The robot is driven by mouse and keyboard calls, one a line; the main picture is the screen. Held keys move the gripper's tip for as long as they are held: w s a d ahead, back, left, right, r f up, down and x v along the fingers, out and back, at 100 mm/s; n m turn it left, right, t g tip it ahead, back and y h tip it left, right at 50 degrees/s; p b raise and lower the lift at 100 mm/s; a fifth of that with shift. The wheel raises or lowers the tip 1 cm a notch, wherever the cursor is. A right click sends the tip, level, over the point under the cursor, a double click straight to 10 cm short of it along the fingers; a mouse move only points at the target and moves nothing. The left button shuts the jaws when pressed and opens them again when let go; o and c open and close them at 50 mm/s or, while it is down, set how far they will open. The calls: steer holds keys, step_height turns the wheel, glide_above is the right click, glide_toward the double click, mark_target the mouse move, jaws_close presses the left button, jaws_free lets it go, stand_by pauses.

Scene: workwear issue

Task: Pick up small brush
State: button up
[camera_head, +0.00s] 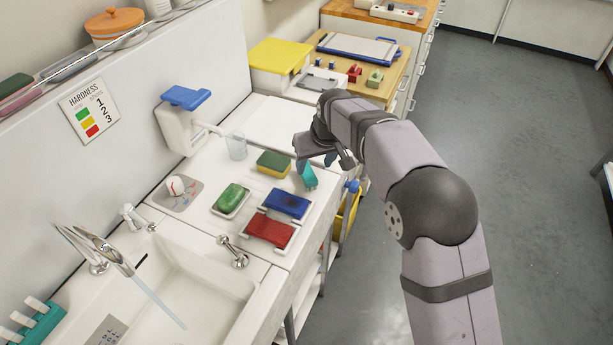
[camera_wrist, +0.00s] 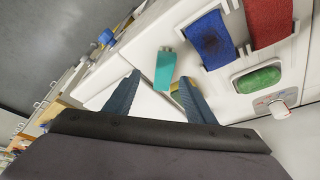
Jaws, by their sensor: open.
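A small teal piece, which looks like the small brush (camera_head: 309,178), lies on the white counter near its right edge. In the wrist view the small brush (camera_wrist: 165,72) shows as a teal strip between and just beyond the fingertips. Its bristles cannot be made out. My gripper (camera_head: 316,162) is open and empty, just above and behind the brush in the head view. In the wrist view the two blue-grey fingers of my gripper (camera_wrist: 159,78) are spread apart, and neither visibly touches the brush.
A yellow-green sponge (camera_head: 273,164) lies left of the brush. Blue (camera_head: 287,204) and red (camera_head: 269,231) pads sit in white holders in front, beside a green soap (camera_head: 231,197). A clear cup (camera_head: 237,147) stands behind. The sink (camera_head: 185,290) is at front left.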

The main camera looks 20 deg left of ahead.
mark_target(307, 172)
steer(key=shift+a, duration=0.5)
steer(key=shift+p+x, duration=2.05)
steer(key=shift+x, duration=1.55)
steer(key=shift+a, duration=0.1)
steer(key=c, duration=1.2)
steer(key=shift+r, duration=0.1)
step_height(307, 172, up, 10)
steer(key=b, duration=0.3)
